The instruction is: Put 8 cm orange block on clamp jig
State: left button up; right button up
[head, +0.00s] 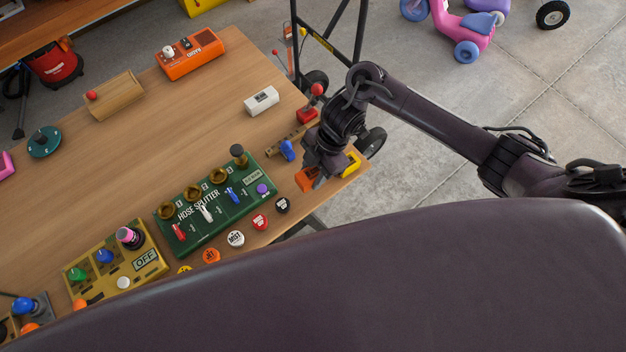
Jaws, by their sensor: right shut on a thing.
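An orange block (305,180) shows at the right end of the wooden table, partly hidden by my right gripper (319,181). My right gripper points down and is shut on what appears to be this block, low over the table; I cannot tell whether the block touches the top. A yellow piece (352,162) sticks out just right of the gripper, close to the table's edge. I cannot tell for sure which piece is the clamp jig; a small brown fixture with a blue handle (287,150) stands just left of the gripper. My left gripper is not in view.
The green hose splitter panel (217,202) lies left of my right gripper, with several round buttons (260,221) in front of it. A red lever piece (308,113) and a white box (261,101) stand behind. The table's middle (150,140) is clear. A hand truck (330,45) stands beyond the edge.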

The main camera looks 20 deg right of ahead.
aim_at(313, 172)
notch_tip(313, 172, up, 13)
jog(key=p, duration=0.2)
jog(key=w+d+r+m+t+h+b, duration=0.2)
jog(key=w+d+m+t+b, duration=0.1)
jog(key=m, duration=0.7)
jog(key=w+d+r+m+t+h+b, duration=0.2)
jog(key=m+b, duration=0.4)
jog(key=m, duration=0.5)
jog(key=shift+w+d+t, duration=0.4)
jog(key=shift+w+d, duration=0.4)
jog(key=shift+d, duration=0.4)
